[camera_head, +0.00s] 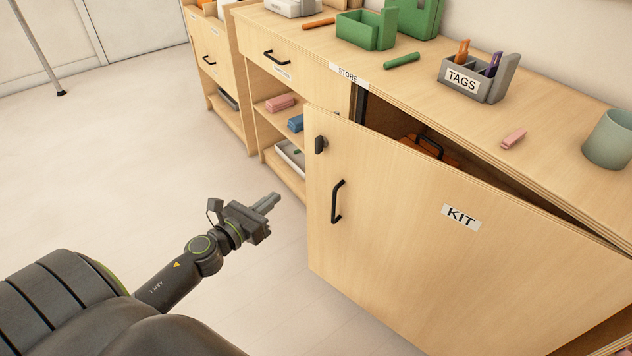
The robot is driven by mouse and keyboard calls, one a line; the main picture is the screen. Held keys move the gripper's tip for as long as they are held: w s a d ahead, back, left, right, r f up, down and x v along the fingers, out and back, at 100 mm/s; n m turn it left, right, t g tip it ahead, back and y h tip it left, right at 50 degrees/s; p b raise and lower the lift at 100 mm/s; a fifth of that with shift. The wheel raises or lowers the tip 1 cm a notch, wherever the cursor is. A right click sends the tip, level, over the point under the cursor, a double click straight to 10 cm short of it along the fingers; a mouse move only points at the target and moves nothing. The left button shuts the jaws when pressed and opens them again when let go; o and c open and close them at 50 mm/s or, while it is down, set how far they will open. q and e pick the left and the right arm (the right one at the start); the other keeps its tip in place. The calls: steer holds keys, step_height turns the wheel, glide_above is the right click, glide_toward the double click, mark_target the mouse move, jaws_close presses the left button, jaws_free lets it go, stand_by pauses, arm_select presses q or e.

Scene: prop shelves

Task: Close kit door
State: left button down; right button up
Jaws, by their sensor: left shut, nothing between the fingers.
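The kit door (400,222) is a light wood panel with a white KIT label (461,216). It stands partly open, swung out from the cabinet, with its free edge at the left and a gap along the top. It has a black bar handle (338,202) and a small black latch (320,145) near the free edge. Through the gap an orange-brown case (432,148) with a dark handle shows inside. My left gripper (272,202) is shut and empty, left of the door and apart from it, pointing toward the handle. My right gripper is not in view.
The cabinet top (440,112) holds a TAGS holder (478,80), a green bin (366,30), a green marker (401,61), a pink block (513,138) and a grey-green cup (609,139). Open shelves with small boxes stand left of the door.

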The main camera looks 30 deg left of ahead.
arm_select(q)
steer(key=d+r+m+h, duration=0.1)
steer(key=m, duration=0.1)
steer(key=p, duration=0.3)
glide_toward(321, 161)
steer(key=w, duration=0.5)
steer(key=shift+w+d+f, duration=0.1)
steer(key=shift+w+d, duration=0.1)
steer(key=shift+d, duration=0.2)
steer(key=shift+w+d, duration=0.1)
steer(key=shift+w, duration=0.6)
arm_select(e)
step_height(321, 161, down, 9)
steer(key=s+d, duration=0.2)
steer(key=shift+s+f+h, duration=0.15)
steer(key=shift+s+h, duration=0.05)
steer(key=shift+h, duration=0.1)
